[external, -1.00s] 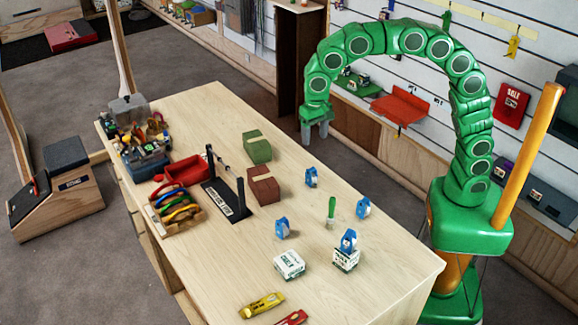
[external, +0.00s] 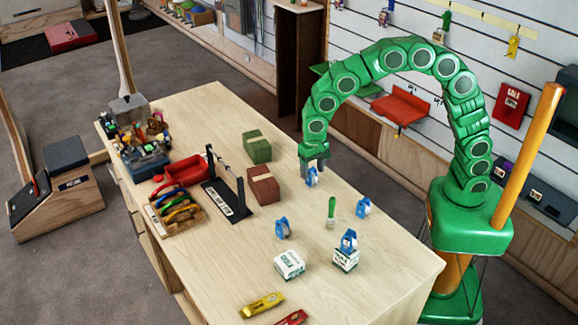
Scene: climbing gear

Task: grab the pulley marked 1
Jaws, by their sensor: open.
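Several blue pulleys are on the wooden table (external: 350,285). One pulley (external: 312,178) stands near the far right edge, directly under my gripper (external: 314,167). My gripper is open and points down, with its fingertips at the top of this pulley. I cannot tell whether they touch it. Another pulley (external: 364,207) stands near the right edge, and one (external: 283,228) stands near the middle. A further pulley (external: 348,241) sits on top of a small white box (external: 345,260). The number marks on the pulleys are too small to read.
A green-handled tool (external: 331,211) stands between the pulleys. A white box (external: 289,264) and a yellow tool (external: 262,305) are nearer the front. Green (external: 257,149) and red (external: 263,187) blocks and a black rack (external: 228,198) stand left of my gripper.

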